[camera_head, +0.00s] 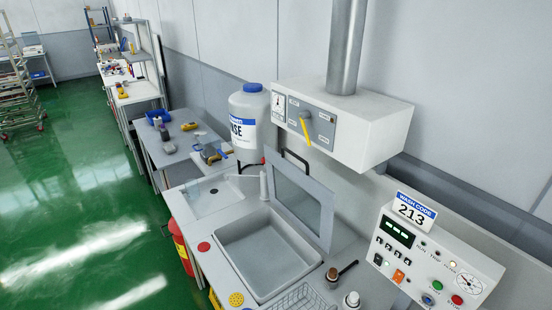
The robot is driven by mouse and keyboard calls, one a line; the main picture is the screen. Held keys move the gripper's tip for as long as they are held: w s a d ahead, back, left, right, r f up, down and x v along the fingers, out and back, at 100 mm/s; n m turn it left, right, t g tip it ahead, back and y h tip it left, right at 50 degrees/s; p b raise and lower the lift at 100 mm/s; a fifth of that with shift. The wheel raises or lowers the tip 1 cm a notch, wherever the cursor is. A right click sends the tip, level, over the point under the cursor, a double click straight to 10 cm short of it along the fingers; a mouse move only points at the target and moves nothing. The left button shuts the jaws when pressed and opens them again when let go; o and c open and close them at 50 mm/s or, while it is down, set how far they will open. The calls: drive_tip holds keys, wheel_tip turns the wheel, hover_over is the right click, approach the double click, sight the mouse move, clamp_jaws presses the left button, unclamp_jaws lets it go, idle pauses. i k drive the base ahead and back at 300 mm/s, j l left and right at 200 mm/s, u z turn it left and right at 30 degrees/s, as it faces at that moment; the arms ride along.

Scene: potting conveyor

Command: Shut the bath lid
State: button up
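The bath (241,239) is a grey rectangular basin set into the light bench top, and its inside shows. The bath lid (303,204) is a grey-framed panel with a clear window. It stands raised and tilted up along the back edge of the basin. A dark handle (296,159) sits at the top of the lid. My gripper does not show in this view.
A white hood (345,125) with a yellow lever overhangs behind the lid. A control panel (432,258) stands at right. A rinse container (249,118) stands behind the bench. A brush, bottle (351,300) and wire basket (301,299) lie near the basin's front right.

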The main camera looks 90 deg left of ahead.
sight(319, 191)
drive_tip(key=u, duration=2.85)
